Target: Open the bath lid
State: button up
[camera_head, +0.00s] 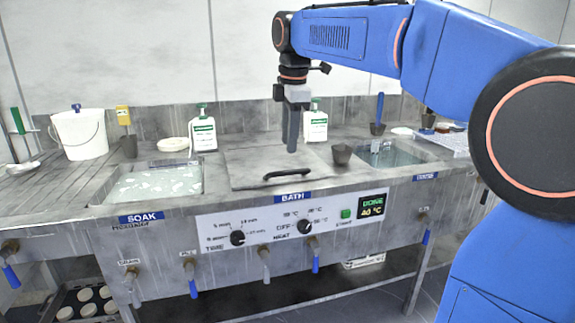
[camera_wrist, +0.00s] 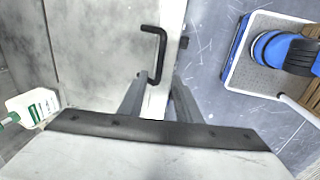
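The bath lid (camera_head: 245,160) is a flat grey metal plate lying shut over the middle basin, above the BATH label. Its black bar handle (camera_head: 288,174) runs along the front edge. In the wrist view the lid (camera_wrist: 95,60) fills the upper left, and the handle (camera_wrist: 160,55) shows just beyond the fingertips. My gripper (camera_head: 292,148) points down above the lid, behind the handle in the head view. In the wrist view its two fingers (camera_wrist: 160,82) are apart with nothing between them. They do not appear to touch the handle.
The soak basin (camera_head: 106,203) is open at left, and a rinse basin (camera_head: 428,158) is at right. White bottles (camera_head: 203,134) (camera_head: 316,126) stand behind.

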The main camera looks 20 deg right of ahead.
aim_at(288, 172)
jog(key=f, duration=0.2)
jog(key=w+f, duration=0.1)
jog(key=f, duration=0.5)
jog(key=shift+w+f, duration=0.2)
jog(key=shift+w, duration=0.15)
grip_shut()
